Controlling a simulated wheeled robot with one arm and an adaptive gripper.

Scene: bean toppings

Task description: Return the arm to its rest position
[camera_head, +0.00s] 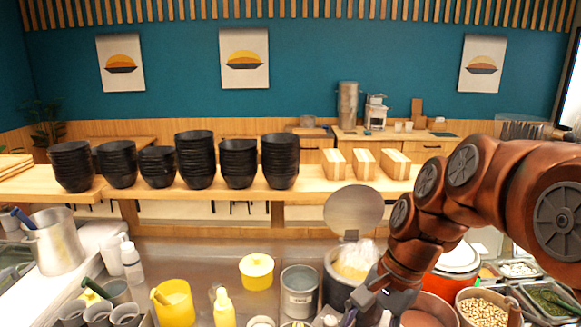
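My copper-coloured arm reaches in from the right side of the head view, bent downward at the wrist. My gripper (362,300) is low in the picture, in front of the metal pot (334,289) with pale contents and a raised round lid (353,212). The gripper is small and dark here, and its fingertips are hard to make out among the things around it. I cannot tell whether it is open or shut, or whether it holds anything.
Below the arm are a red-rimmed container (458,262), a bin of beans (482,312) and topping trays (550,298). A metal can (299,292), yellow lidded pot (257,272) and yellow jug (173,302) stand left. Stacked black bowls (195,160) line the wooden counter (310,190) behind.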

